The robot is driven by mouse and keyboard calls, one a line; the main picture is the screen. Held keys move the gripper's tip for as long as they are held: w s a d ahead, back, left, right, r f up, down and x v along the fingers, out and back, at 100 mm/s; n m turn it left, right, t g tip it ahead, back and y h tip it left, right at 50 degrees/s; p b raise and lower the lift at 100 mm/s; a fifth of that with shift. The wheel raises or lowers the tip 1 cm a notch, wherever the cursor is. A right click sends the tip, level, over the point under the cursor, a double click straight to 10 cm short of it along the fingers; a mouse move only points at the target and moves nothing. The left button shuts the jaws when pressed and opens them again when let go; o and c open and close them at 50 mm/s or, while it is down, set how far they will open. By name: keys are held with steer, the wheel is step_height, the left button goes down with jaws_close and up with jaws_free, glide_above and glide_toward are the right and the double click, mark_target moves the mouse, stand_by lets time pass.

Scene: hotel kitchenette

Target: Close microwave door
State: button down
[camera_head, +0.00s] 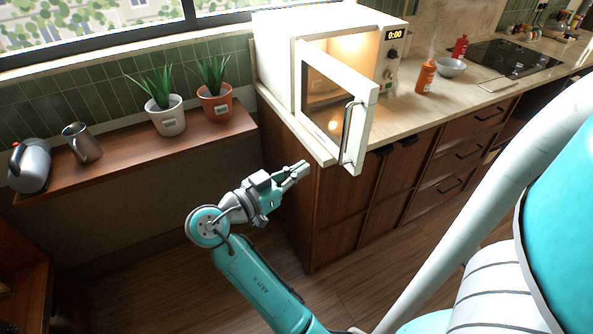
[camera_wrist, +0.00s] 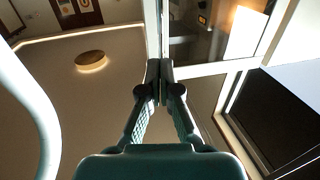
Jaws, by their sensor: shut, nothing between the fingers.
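The white microwave (camera_head: 285,27) stands on the counter with its inside lit. Its door (camera_head: 364,115) is open, swung out from the left side past the counter's front edge. The door has a dark window and a vertical handle (camera_head: 347,134) near its free edge. My gripper (camera_head: 303,167) is shut and empty. In the head view it appears to the lower left of the door, with a gap in the picture. In the wrist view my closed fingertips (camera_wrist: 160,70) overlap a pale frame with a glass pane behind, probably the door; contact cannot be told.
An orange bottle (camera_head: 426,77), a bowl (camera_head: 450,67) and a red bottle (camera_head: 460,47) stand right of the microwave. A wooden shelf (camera_head: 110,166) at left holds two potted plants, a metal jug (camera_head: 82,143) and a kettle (camera_head: 30,166). Floor is clear before the cabinets.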

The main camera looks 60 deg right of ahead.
steer(key=x, duration=1.1)
steer(key=shift+d, duration=0.1)
